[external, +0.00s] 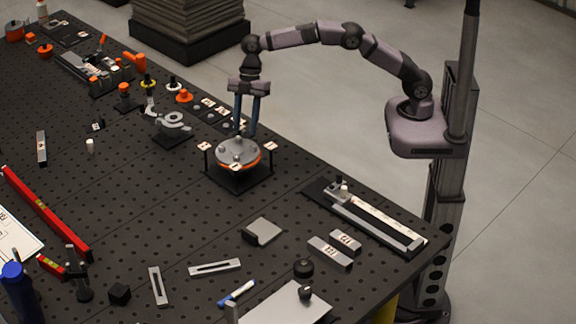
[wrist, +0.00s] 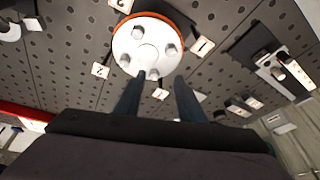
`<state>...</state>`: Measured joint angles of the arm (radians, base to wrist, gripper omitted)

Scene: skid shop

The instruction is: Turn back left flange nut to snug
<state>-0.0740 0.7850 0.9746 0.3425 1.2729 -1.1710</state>
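A round grey flange (external: 237,153) with an orange ring under it sits on a black base near the middle of the bench. In the wrist view the flange (wrist: 147,52) shows several nuts near its rim. One nut (wrist: 152,75) lies between my fingertips in that picture; another nut (wrist: 171,48) is at the right. I cannot tell which one is the back left nut. My gripper (external: 246,134) points down over the flange's far side, fingers apart. In the wrist view my gripper (wrist: 157,80) is open, with nothing clearly held. Contact with the nut cannot be told.
White number tags stand around the flange, one tag (external: 270,146) at its right. A grey clamp-like part (external: 174,122) is to the left, with orange-topped parts behind it. A long rail fixture (external: 370,215) lies to the right.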

